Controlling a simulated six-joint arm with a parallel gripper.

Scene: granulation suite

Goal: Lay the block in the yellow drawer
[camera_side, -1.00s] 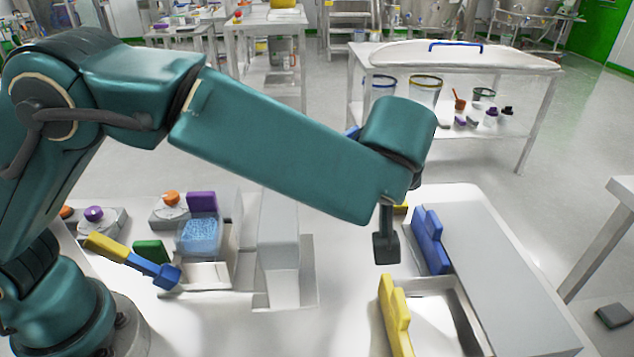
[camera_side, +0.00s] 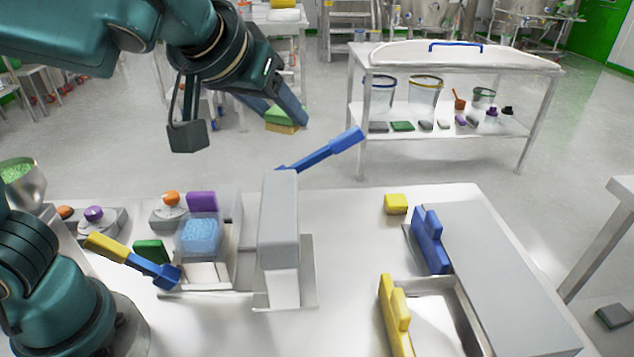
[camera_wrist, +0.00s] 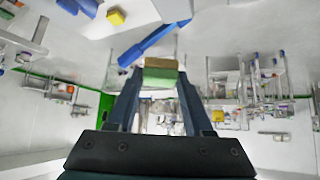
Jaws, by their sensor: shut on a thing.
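My gripper (camera_side: 287,112) is raised at the upper middle of the side view, above and behind the table. It is shut on a two-coloured block, green and yellow-tan (camera_side: 283,120), which also shows between the fingertips in the wrist view (camera_wrist: 160,74). The block is clear of the table. The yellow drawer (camera_side: 395,315), with its yellow handle, stands pulled out at the lower right of the side view. The part of its inside that I see is empty; its near end is cut off by the frame.
A blue lever (camera_side: 330,150) sticks up from a grey housing (camera_side: 279,220) below my gripper. A blue-handled drawer (camera_side: 430,240) adjoins the yellow one in the grey cabinet (camera_side: 500,270). A small yellow block (camera_side: 396,204) lies behind it. A clear bin of blue granules (camera_side: 199,236) stands left.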

